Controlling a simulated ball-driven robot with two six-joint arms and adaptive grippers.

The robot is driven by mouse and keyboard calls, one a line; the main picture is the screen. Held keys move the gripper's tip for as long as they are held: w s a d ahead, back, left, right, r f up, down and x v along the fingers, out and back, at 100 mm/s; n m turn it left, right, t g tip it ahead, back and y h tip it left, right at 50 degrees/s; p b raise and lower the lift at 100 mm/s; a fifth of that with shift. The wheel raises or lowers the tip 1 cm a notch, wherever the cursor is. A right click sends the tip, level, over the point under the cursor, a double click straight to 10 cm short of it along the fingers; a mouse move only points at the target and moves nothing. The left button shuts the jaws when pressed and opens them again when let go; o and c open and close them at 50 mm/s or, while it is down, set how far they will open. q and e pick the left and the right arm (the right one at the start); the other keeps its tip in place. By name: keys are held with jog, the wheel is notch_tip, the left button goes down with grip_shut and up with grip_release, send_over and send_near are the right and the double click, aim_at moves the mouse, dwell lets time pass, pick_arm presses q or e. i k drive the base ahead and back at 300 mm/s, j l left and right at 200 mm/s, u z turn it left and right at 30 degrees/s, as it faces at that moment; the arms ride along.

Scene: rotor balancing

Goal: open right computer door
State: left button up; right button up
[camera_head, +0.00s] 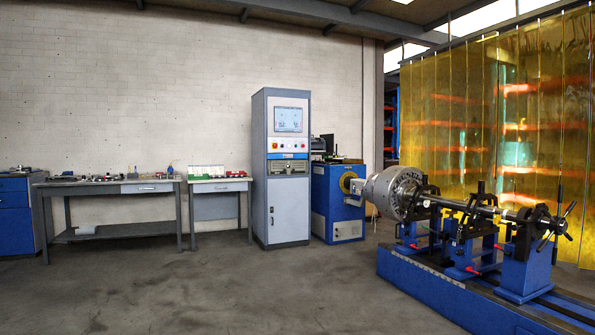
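A tall grey and blue computer cabinet (259,165) stands against the back wall near the middle of the head view. Its upper part holds a lit screen (288,119) with buttons below it. A drawer-like unit with small controls sits under that. The lower front is a pale door panel (288,212) with a small dark handle (271,211) near its left edge. The door panel looks shut. Neither of my grippers shows in the view.
A balancing machine with a rotor (395,192) on a blue base (430,284) fills the right side. A blue drive box (326,205) stands beside the cabinet. The concrete floor (210,290) in front is clear.

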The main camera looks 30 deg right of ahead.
aim_at(296, 166)
jog(key=i+z, duration=0.1)
jog(key=i, duration=1.55)
jog(key=i+z, duration=0.15)
jog(key=i, duration=1.5)
jog(key=i+l+z, duration=0.1)
jog(key=i+z, duration=0.15)
jog(key=i, duration=0.25)
jog(key=i+z, duration=0.2)
jog(key=i, duration=0.3)
jog(key=i+j+z, duration=0.25)
jog(key=i, duration=0.25)
jog(key=i+j+z, duration=0.2)
jog(key=i, duration=0.3)
jog(key=i+j+z, duration=0.25)
jog(key=i, duration=0.25)
jog(key=i+l, duration=0.15)
jog(key=i, duration=0.5)
jog(key=i+l, duration=0.15)
jog(key=i, duration=0.55)
jog(key=i+l, duration=0.15)
jog(key=i, duration=0.5)
